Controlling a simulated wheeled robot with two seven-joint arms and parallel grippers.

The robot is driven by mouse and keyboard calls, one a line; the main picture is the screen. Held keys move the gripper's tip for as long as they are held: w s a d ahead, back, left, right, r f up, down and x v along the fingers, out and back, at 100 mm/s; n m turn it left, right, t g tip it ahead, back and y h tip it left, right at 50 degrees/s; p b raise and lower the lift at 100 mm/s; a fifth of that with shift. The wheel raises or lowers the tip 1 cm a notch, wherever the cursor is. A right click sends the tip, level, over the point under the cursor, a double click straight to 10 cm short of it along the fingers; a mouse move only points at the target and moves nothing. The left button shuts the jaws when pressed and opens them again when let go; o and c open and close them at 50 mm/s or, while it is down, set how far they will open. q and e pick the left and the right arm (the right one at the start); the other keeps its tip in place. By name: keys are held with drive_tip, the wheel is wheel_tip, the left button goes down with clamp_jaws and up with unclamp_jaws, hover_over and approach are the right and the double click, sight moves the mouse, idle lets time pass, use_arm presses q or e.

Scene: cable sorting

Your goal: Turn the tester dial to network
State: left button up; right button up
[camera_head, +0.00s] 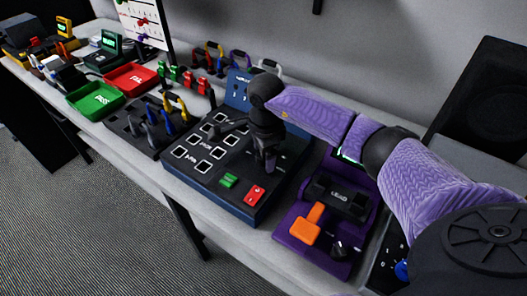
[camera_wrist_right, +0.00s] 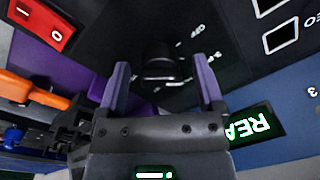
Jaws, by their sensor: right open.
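The tester (camera_head: 208,186) is a blue box with a black top, white-framed sockets, a green button (camera_head: 229,180) and a red rocker switch (camera_head: 256,193). My right gripper (camera_head: 268,165) points down over its right part and hides the dial in the head view. In the right wrist view, the round black dial (camera_wrist_right: 160,68) sits between the tips of my open purple fingers (camera_wrist_right: 162,85). I cannot tell whether they touch it. Part of the lettering around the dial reads "OFF"; the pointer's direction is unclear. My left gripper is not in view.
A purple station (camera_head: 290,250) with an orange lever (camera_head: 313,222) and a black clamp block (camera_head: 340,197) stands right of the tester. A black cable holder (camera_head: 135,130), green tray (camera_head: 95,97) and red tray (camera_head: 128,78) stand left. The switch (camera_wrist_right: 40,25) lies near the fingers.

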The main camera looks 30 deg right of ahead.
clamp_jaws()
drive_tip(key=shift+m, duration=0.4)
drive_tip(key=m+p, duration=0.1)
drive_tip(key=m, duration=0.3)
drive_tip(key=shift+p, duration=0.3)
drive_tip(key=m+p, duration=0.1)
drive_tip(key=m, duration=0.3)
drive_tip(key=shift+m, duration=0.3)
drive_tip(key=m+p, duration=0.2)
drive_tip(key=m, duration=0.2)
drive_tip(key=shift+g, duration=0.3)
drive_tip(key=shift+m+p, duration=0.6)
drive_tip(key=shift+m, duration=1.5)
